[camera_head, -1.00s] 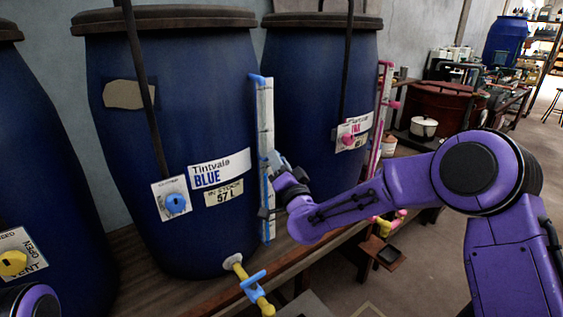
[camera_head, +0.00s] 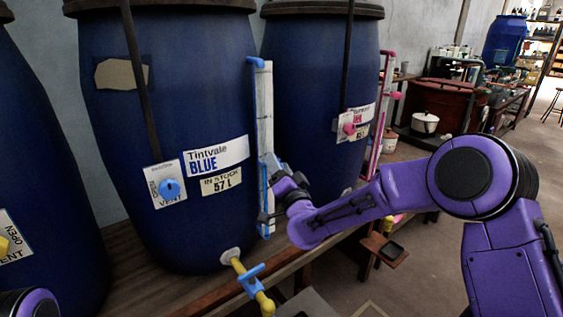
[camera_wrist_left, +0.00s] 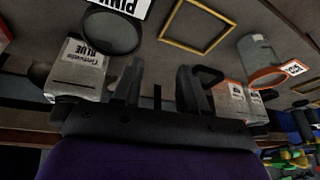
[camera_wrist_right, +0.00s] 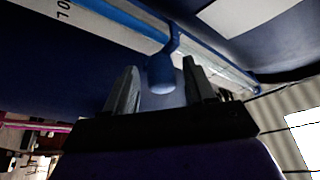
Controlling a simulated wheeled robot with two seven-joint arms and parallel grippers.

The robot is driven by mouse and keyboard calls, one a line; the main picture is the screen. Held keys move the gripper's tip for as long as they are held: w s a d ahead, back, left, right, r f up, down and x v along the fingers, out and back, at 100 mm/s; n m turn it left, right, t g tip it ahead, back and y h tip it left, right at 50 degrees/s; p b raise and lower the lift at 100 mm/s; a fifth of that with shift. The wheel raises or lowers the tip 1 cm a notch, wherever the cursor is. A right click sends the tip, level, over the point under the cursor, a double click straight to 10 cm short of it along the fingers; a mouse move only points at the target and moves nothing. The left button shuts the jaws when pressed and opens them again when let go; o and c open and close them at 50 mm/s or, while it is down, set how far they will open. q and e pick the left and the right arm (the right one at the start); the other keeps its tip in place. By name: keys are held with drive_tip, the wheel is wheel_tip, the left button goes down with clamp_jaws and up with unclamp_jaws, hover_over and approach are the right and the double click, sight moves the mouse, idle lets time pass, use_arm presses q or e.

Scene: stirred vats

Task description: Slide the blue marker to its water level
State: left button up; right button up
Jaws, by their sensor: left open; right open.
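The blue vat (camera_head: 200,110) carries a label reading Tintvale BLUE, 57 L. A white scale board (camera_head: 264,105) with a blue sight tube stands upright at its right side. The blue marker (camera_wrist_right: 160,74) shows in the right wrist view as a rounded knob on the tube side, between the fingers. My right gripper (camera_head: 268,190) is at the lower part of the scale. It is open, with its fingers (camera_wrist_right: 160,85) on either side of the marker; contact cannot be told. In the head view the gripper hides the marker. The water level is not readable. My left gripper (camera_wrist_left: 160,82) is open and empty.
A blue vent knob (camera_head: 169,189) and a yellow tap with blue handle (camera_head: 251,281) are on the vat. The neighbouring vat (camera_head: 315,90) has a pink gauge (camera_head: 385,100). The left wrist view shows floor, a yellow frame (camera_wrist_left: 197,46) and a labelled container (camera_wrist_left: 78,70).

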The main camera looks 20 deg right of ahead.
wheel_tip(320, 180, up, 4)
drive_tip(key=p, duration=0.2)
drive_tip(key=shift+a+r+p, duration=0.1)
drive_tip(key=shift+r+p, duration=0.05)
drive_tip(key=shift+p, duration=0.2)
drive_tip(key=s+a+r+p, duration=0.3)
drive_tip(key=s+r, duration=0.5)
drive_tip(key=s, duration=0.5)
drive_tip(key=shift+s+a+p, duration=0.15)
drive_tip(key=shift+a+p, duration=0.05)
drive_tip(key=shift+p, duration=0.55)
drive_tip(key=shift+r, duration=0.1)
